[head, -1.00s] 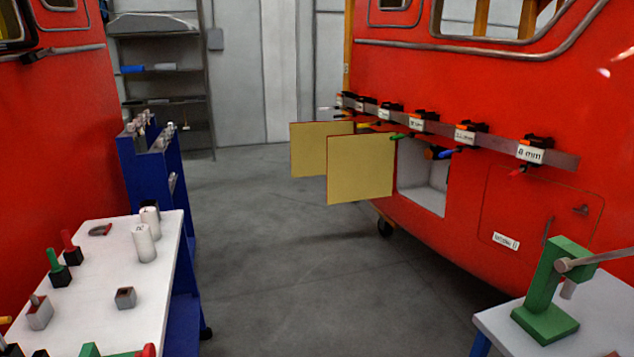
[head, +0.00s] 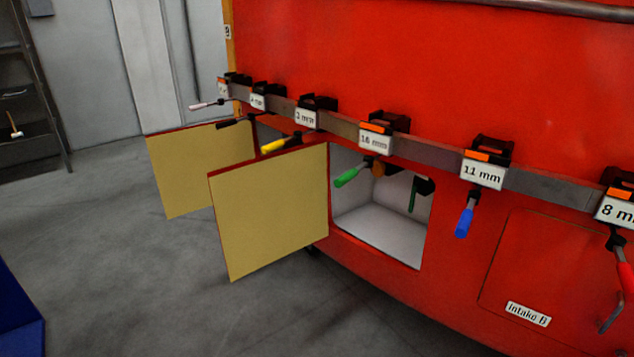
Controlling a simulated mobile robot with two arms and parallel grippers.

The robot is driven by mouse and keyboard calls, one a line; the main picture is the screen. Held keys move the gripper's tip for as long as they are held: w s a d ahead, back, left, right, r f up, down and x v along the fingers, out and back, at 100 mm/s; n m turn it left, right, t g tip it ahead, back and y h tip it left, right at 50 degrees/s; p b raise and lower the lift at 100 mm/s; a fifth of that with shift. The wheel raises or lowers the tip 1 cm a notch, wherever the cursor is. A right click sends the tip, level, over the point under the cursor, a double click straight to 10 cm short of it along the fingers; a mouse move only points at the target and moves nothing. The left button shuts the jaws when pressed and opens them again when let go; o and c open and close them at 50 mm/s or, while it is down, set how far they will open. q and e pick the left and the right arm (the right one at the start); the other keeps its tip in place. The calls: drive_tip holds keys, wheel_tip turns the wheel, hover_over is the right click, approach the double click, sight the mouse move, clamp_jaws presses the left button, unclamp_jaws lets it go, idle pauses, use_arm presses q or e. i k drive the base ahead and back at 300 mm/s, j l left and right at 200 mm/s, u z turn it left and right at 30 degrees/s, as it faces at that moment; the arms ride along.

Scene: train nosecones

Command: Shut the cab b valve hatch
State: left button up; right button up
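In the head view, two hatch doors stand swung open from the lower side of the red cab (head: 480,70), their yellowish inner faces toward me. The nearer door (head: 265,222) is hinged at the left edge of an open white-lined compartment (head: 385,228). A dark green and black fitting (head: 418,193) shows inside it. The farther door (head: 183,180) stands behind and to the left; its opening is mostly hidden. I cannot read which door belongs to the valve hatch. Neither gripper is in view.
A metal rail (head: 420,150) runs along the cab above the openings, with several labelled clamps whose coloured handles hang near the compartment. A closed hatch labelled Intake B (head: 560,275) is at right.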

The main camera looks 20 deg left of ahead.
sight(268, 207)
drive_tip(key=i+j+z, duration=0.2)
drive_tip(key=j, duration=0.3)
drive_tip(key=i+j+z, duration=0.2)
drive_tip(key=j, duration=0.3)
drive_tip(key=i+j+z, duration=0.2)
drive_tip(key=j, duration=0.35)
drive_tip(key=i+j+z, duration=0.2)
drive_tip(key=j, duration=0.35)
drive_tip(key=i+j+z, duration=0.2)
drive_tip(key=j, duration=0.35)
drive_tip(key=j+z, duration=0.15)
drive_tip(key=j, duration=0.45)
drive_tip(key=k+j+z, duration=0.2)
drive_tip(key=j, duration=0.3)
drive_tip(key=k+j+z, duration=0.25)
drive_tip(key=j, duration=0.2)
drive_tip(key=k+j+z, duration=0.2)
drive_tip(key=k+j, duration=0.2)
